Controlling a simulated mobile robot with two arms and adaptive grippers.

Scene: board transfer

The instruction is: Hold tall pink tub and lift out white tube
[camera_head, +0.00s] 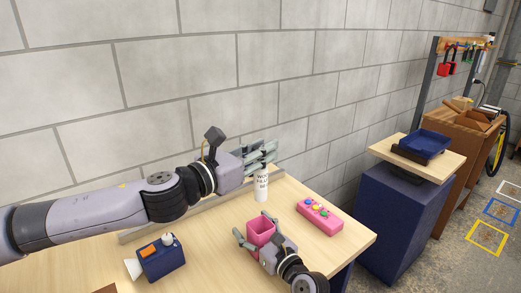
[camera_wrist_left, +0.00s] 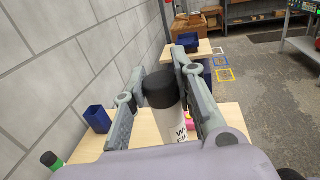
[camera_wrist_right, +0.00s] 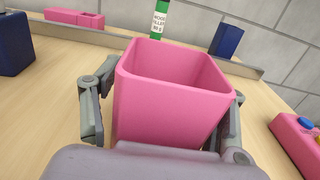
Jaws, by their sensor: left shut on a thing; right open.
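The white tube (camera_head: 261,186) has dark lettering and a black cap. My left gripper (camera_head: 262,155) is shut on its upper part. The tube hangs upright, clear of the tub; the left wrist view shows its white body (camera_wrist_left: 175,125) between the fingers. The tall pink tub (camera_head: 260,231) stands upright on the table, lower in the head view. My right gripper (camera_head: 258,246) is open around the tub, with one finger on either side; its wide mouth (camera_wrist_right: 175,65) fills the right wrist view. The inside bottom of the tub is hidden.
A pink button box (camera_head: 320,217) lies right of the tub. A blue device (camera_head: 162,258) sits at left. In the right wrist view, a green-topped tube (camera_wrist_right: 160,20), a navy tub (camera_wrist_right: 227,40) and a pink block (camera_wrist_right: 73,17) are near the wall rail.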

